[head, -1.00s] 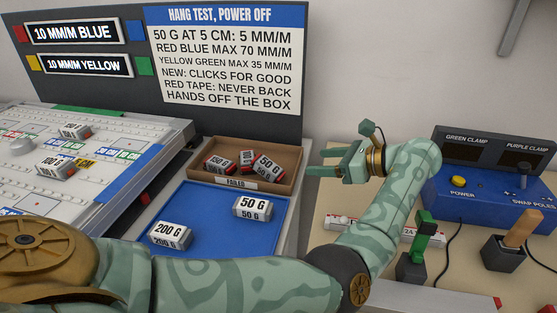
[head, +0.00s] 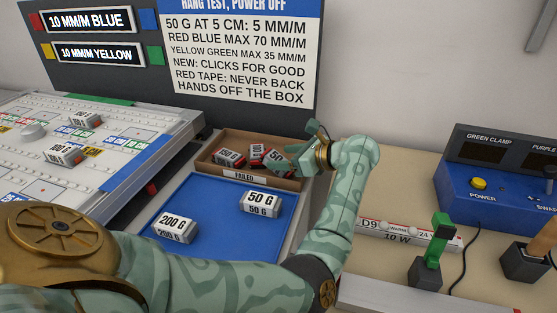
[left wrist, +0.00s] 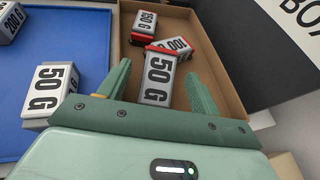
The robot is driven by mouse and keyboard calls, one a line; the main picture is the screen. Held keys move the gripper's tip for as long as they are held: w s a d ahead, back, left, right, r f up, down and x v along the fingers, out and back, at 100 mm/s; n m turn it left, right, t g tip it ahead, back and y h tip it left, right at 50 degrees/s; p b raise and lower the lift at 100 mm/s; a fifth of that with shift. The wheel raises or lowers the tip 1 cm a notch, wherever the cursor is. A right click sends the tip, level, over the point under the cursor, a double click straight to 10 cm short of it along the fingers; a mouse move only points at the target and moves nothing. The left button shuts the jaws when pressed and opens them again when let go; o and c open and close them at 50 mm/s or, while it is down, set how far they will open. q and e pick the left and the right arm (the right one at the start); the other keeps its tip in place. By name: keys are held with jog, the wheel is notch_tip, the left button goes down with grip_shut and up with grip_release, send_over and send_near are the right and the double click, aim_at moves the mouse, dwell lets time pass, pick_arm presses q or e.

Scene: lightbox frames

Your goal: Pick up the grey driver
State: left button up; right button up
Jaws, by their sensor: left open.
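My left gripper (head: 284,158) is open over the brown FAILED tray (head: 245,177). In the left wrist view its fingers (left wrist: 159,84) stand on either side of a grey-white 50 G block (left wrist: 157,78) with red tape. I cannot tell whether they touch it. A 150 G block (left wrist: 145,24) and another red-taped block (left wrist: 176,45) lie beyond it in the tray. A pale, light-grey bar marked D9 and 10 W (head: 405,234) lies on the bench to the right; it is the only driver-like thing I see. My right gripper is not in view.
A blue mat (head: 213,215) holds a 50 G block (head: 261,203) and a 200 G block (head: 175,227). A green-handled tool stands in a dark holder (head: 425,273) in front of the D9 bar. A blue power box (head: 500,195) is at right. A sign (head: 238,60) rises behind the tray.

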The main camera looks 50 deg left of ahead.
pick_arm(q)
jog(key=shift+x, duration=0.95)
jog(key=c, duration=1.1)
jog(key=shift+c, duration=0.2)
